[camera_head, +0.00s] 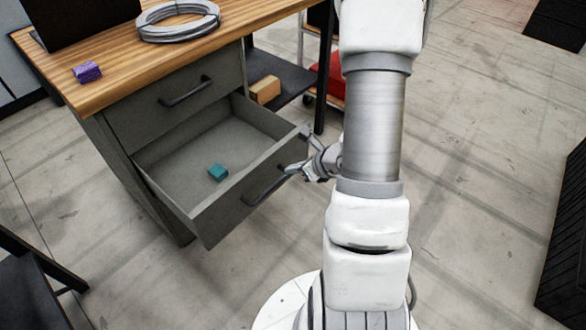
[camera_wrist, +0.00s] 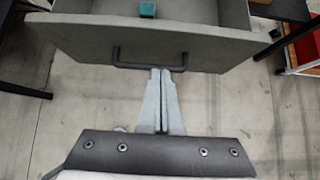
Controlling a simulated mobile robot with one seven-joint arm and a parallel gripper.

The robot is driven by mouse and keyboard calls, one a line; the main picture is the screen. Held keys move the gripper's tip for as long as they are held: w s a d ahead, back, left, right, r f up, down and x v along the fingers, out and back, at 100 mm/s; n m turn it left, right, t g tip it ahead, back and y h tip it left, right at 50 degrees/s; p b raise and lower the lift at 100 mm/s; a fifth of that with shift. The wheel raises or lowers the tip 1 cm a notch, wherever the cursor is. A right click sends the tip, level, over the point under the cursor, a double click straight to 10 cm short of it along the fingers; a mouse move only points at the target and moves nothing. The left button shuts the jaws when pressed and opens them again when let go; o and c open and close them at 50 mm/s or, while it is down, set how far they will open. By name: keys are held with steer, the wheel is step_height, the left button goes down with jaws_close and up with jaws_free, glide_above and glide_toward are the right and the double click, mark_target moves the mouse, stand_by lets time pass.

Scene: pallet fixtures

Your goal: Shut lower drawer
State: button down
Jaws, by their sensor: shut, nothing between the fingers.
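The lower drawer (camera_head: 209,137) of the grey cabinet is pulled out, and a small teal block (camera_head: 218,172) lies inside it. Its grey front panel (camera_wrist: 84,44) fills the upper part of the wrist view, with a dark bar handle (camera_wrist: 150,66). The block also shows at the top of the wrist view (camera_wrist: 147,9). My gripper (camera_head: 291,170) is in front of the drawer, close to the handle. In the wrist view its fingers (camera_wrist: 160,72) are shut together with nothing between them, tips at the handle's middle. I cannot tell whether they touch it.
The upper drawer (camera_head: 158,108) is closed. A wooden worktop (camera_head: 115,62) above holds a coiled grey cable (camera_head: 178,31) and a purple block (camera_head: 87,72). A cardboard-coloured box (camera_head: 265,90) sits on a dark shelf to the right. Concrete floor is open around the cabinet's front.

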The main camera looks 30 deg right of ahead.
mark_target(263, 165)
steer(key=w+a+f, duration=0.1)
steer(key=w, duration=0.1)
steer(key=w+f+b, duration=0.1)
steer(key=w+f, duration=0.1)
steer(key=w+a+f, duration=0.1)
steer(key=w, duration=0.2)
steer(key=shift+a+f+b, duration=0.25)
steer(key=shift+a+b, duration=0.1)
steer(key=shift+w+a, duration=0.15)
steer(key=shift+w, duration=0.3)
steer(key=shift+w, duration=0.1)
